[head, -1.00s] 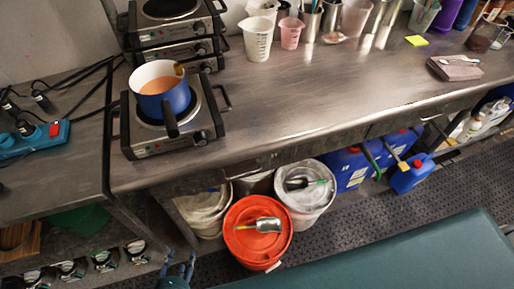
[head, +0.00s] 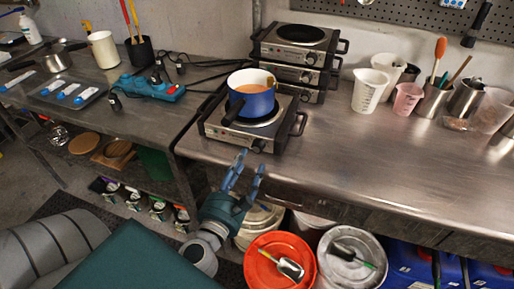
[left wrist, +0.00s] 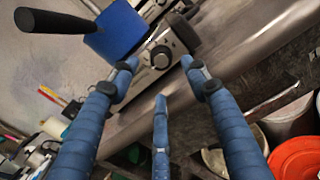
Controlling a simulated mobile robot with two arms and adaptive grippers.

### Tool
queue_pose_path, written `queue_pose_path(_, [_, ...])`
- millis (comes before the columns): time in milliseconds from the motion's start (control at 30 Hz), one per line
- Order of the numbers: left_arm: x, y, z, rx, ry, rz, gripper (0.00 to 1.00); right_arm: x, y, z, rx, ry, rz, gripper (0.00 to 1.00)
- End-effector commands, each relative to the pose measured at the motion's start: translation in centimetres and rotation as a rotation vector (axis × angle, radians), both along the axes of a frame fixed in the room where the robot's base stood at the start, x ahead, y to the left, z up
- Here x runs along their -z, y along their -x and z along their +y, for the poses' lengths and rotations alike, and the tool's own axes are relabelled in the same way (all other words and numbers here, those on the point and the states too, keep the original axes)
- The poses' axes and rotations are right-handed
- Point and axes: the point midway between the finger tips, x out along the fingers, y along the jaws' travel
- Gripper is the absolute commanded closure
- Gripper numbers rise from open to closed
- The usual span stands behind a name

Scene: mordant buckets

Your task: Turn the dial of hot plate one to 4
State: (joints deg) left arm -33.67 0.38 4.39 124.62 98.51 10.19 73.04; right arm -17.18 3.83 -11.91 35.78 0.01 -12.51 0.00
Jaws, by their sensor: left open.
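A hot plate (head: 222,134) with a blue pot (head: 254,101) on it stands at the front edge of the steel bench. Its black dial (head: 258,145) is on the front face, toward the right. In the left wrist view the dial (left wrist: 161,57) shows just beyond my fingertips, with the pot (left wrist: 118,30) above left. My left gripper (head: 250,164) is open and empty, in front of and slightly below the dial, its fingers spread and apparently apart from it. The dial's marks are too small to read. My right gripper is not in view.
Stacked hot plates (head: 298,55) stand behind. The pot's black handle (head: 234,110) points forward over the front. Below the bench edge are an orange-lidded bucket (head: 262,265) and a white bucket (head: 345,270). A blue power strip (head: 150,88) lies on the left table.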

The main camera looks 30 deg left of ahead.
Motion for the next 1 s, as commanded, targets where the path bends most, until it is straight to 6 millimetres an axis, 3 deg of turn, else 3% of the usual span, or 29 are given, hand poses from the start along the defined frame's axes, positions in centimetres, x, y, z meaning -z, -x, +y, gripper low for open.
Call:
queue_pose_path(33, [-0.6, -1.1, 0.2, 0.001, -0.002, -0.003, 0.53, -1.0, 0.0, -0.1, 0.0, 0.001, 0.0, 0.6])
queue_pose_path(300, [-0.2, -4.9, 1.1, 0.001, -0.002, 0.0, 0.53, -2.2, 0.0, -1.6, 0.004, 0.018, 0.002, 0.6])
queue_pose_path(700, [0.1, -5.6, 1.3, 0.001, -0.003, 0.002, 0.53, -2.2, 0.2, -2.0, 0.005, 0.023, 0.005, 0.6])
queue_pose_path(933, [0.1, -5.6, 1.3, 0.001, -0.003, 0.002, 0.97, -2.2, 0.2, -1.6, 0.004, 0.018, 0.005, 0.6])
queue_pose_path(1000, [0.1, -5.6, 1.3, 0.001, -0.003, 0.002, 0.98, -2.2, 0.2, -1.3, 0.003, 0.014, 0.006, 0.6])
